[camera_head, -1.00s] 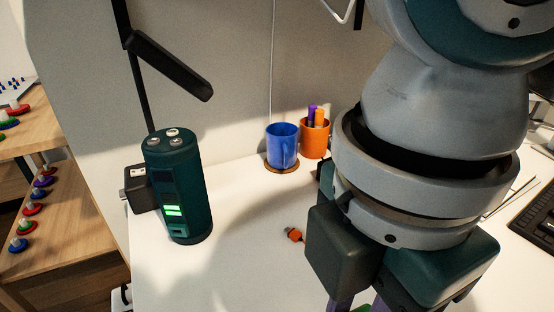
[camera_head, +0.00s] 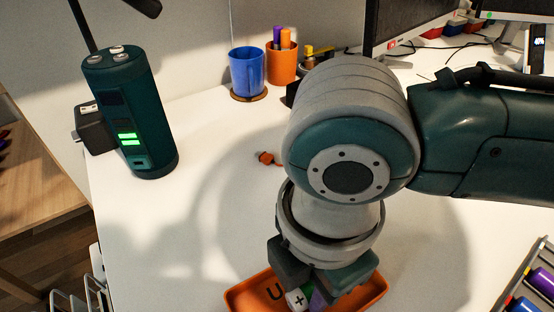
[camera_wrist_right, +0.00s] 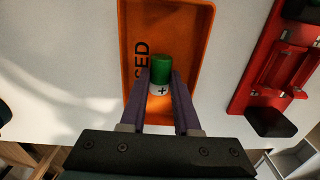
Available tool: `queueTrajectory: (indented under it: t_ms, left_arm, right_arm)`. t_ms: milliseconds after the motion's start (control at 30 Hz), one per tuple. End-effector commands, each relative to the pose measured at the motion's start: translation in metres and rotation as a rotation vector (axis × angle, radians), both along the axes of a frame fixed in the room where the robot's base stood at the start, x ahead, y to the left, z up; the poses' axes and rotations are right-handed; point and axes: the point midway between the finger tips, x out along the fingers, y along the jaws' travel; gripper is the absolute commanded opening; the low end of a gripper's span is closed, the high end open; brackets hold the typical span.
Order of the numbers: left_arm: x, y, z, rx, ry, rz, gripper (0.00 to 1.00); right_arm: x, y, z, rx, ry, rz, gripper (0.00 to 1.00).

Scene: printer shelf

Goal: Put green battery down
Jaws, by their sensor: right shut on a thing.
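The green battery (camera_wrist_right: 160,72) has a green end and a white end marked with a plus sign. My right gripper (camera_wrist_right: 161,88) is shut on it, with a purple finger on each side. In the right wrist view the battery is over the orange tray (camera_wrist_right: 196,60), whose floor carries dark letters, "SED" showing. In the head view the tray (camera_head: 368,296) is at the bottom, under my right gripper (camera_head: 306,296). I cannot tell whether the battery touches the tray floor. My left gripper is not in view.
A dark green cylindrical device (camera_head: 135,120) with lit green bars stands at the left. A blue cup (camera_head: 246,72) and an orange pen cup (camera_head: 283,66) stand behind. A red holder (camera_wrist_right: 262,75) is right of the tray; a battery rack (camera_head: 522,285) is at lower right.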

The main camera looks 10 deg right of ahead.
Motion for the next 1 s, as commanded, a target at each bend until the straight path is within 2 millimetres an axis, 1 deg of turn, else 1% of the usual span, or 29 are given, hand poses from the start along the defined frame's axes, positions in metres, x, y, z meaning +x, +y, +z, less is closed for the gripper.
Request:
queueTrajectory:
  t_ms: [100,333,367,600,867,967,1000]
  left_arm:
    - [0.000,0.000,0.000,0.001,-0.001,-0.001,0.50]
    - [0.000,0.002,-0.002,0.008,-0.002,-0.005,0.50]
    - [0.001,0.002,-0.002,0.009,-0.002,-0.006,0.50]
    - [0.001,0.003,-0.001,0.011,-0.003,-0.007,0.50]
    - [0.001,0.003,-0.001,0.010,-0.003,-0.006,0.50]
    - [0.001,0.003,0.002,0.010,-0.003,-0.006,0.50]
    - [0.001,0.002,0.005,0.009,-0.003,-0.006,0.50]
  right_arm:
    - [0.000,0.000,0.000,0.000,0.000,0.000,0.00]
    - [0.000,0.000,-0.007,0.000,0.001,0.000,0.00]
    - [0.000,0.000,-0.007,0.000,0.001,0.000,0.33]
    - [0.000,0.000,-0.006,0.000,0.001,0.000,0.60]
    - [0.000,0.000,-0.005,0.000,0.000,0.000,0.60]
    - [0.001,0.000,0.003,0.001,-0.003,-0.001,0.60]
    - [0.001,0.000,0.009,0.001,-0.003,-0.001,0.60]
